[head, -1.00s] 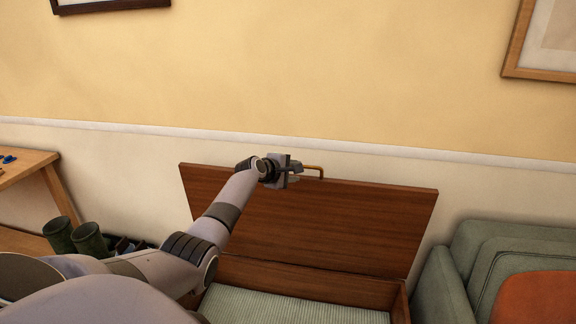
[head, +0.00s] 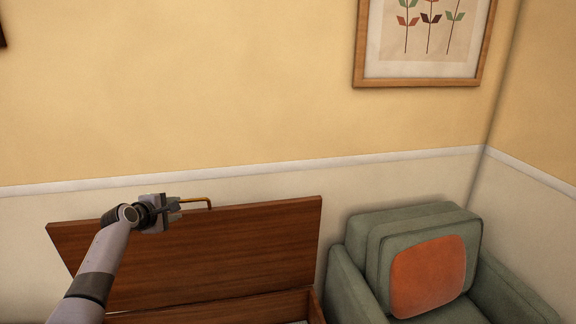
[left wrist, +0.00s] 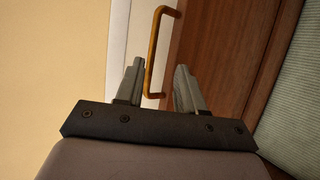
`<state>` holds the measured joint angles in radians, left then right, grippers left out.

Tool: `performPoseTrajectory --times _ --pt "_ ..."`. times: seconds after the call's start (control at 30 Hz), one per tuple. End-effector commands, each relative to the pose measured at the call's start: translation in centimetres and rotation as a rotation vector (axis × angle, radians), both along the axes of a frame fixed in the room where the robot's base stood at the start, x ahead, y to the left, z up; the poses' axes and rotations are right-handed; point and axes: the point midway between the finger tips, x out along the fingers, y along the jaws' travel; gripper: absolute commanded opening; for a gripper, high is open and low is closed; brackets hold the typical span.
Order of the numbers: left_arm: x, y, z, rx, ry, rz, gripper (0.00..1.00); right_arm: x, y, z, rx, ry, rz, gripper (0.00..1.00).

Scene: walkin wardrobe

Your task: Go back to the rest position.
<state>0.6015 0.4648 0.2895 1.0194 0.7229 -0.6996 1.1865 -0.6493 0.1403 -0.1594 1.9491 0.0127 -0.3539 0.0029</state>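My left gripper (head: 176,208) is at the top edge of the raised wooden lid (head: 200,255) of a chest in the head view. A brass handle (head: 208,201) sticks out just right of its fingertips. In the left wrist view, the two fingers (left wrist: 158,85) stand apart, with the brass handle (left wrist: 154,50) between them and a gap visible on both sides. The lid also shows there (left wrist: 225,50) behind the right finger. My left arm reaches in from the lower left. My right gripper is in neither current view.
A green armchair (head: 350,285) with an orange cushion (head: 428,275) stands right of the chest. A framed plant picture (head: 425,80) hangs on the yellow wall behind. A strip of pale striped chest lining (left wrist: 300,110) shows at the right of the left wrist view.

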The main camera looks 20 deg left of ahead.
Motion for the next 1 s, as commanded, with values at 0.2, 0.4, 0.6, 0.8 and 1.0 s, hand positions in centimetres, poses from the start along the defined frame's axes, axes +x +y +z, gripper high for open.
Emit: performPoseTrajectory --times 0.2,0.4,0.6,0.8,1.0 --pt "-0.9 -1.4 -2.4 0.094 0.04 -0.044 0.38 0.0 0.0 0.0 0.0 0.0 0.0 0.43" --pt "-4.9 -6.7 -9.7 0.437 0.157 -0.238 0.38 0.0 0.0 0.0 0.0 0.0 0.0 0.43" --pt "-11.1 -13.6 -16.2 0.792 0.228 -0.498 0.38 0.0 0.0 0.0 0.0 0.0 0.0 0.43" --pt "-18.6 -21.1 -20.3 1.091 0.23 -0.758 0.38 0.0 0.0 0.0 0.0 0.0 0.0 0.43" --pt "-26.6 -28.2 -21.6 1.343 0.171 -0.985 0.38 0.0 0.0 0.0 0.0 0.0 0.0 0.43"
